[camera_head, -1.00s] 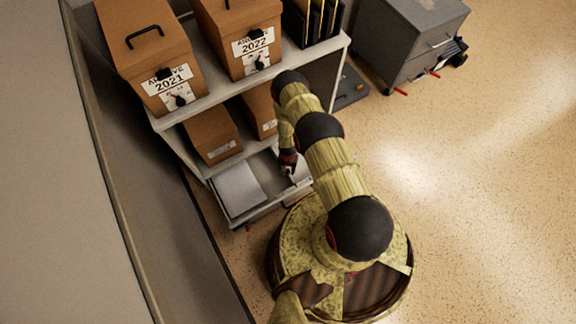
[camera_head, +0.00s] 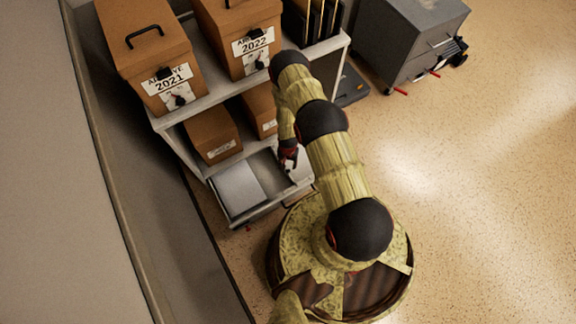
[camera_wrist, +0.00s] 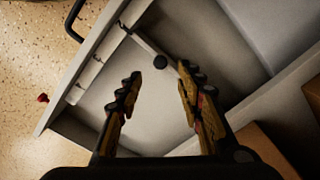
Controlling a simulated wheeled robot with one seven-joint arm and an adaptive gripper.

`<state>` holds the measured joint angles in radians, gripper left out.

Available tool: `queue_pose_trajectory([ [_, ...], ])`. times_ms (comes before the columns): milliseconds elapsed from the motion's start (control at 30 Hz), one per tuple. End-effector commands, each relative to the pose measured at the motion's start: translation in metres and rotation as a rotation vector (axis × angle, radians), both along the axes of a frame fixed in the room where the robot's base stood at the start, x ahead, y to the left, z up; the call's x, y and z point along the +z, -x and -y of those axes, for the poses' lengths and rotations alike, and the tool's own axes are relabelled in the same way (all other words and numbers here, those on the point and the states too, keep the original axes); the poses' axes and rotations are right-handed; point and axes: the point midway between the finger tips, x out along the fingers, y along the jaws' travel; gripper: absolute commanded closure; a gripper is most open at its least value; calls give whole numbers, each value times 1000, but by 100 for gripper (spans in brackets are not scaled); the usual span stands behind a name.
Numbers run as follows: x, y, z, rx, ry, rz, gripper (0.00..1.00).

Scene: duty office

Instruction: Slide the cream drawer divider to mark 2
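The cream drawer divider (camera_wrist: 141,43) shows in the wrist view as a thin wall across the open drawer (camera_wrist: 68,128), with a small round black knob (camera_wrist: 160,62) on it. My gripper (camera_wrist: 160,82) is open, its two fingers apart. The knob appears just beyond the gap between the fingertips, and nothing is between the fingers. Small pale marks (camera_wrist: 97,58) sit along the inside of the drawer front; I cannot read numbers on them. In the head view my gripper (camera_head: 289,158) is over the right part of the drawer and hides much of the divider.
A pale flat slab (camera_head: 238,188) lies in the drawer's left part. Brown boxes (camera_head: 212,136) stand on the shelf above, and archive boxes (camera_head: 148,45) on top. A grey cabinet (camera_head: 410,40) stands at the back right. The floor at right is clear.

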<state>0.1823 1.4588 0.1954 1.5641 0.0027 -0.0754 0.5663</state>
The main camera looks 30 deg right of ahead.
Motion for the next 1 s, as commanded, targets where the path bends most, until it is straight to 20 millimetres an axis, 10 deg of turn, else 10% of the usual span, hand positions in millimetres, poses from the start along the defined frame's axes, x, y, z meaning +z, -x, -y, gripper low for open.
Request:
queue_pose_trajectory([
  [400, 47, 0, 0, 0, 1, 1, 63],
  [1000, 50, 0, 0, 0, 0, 0, 63],
])
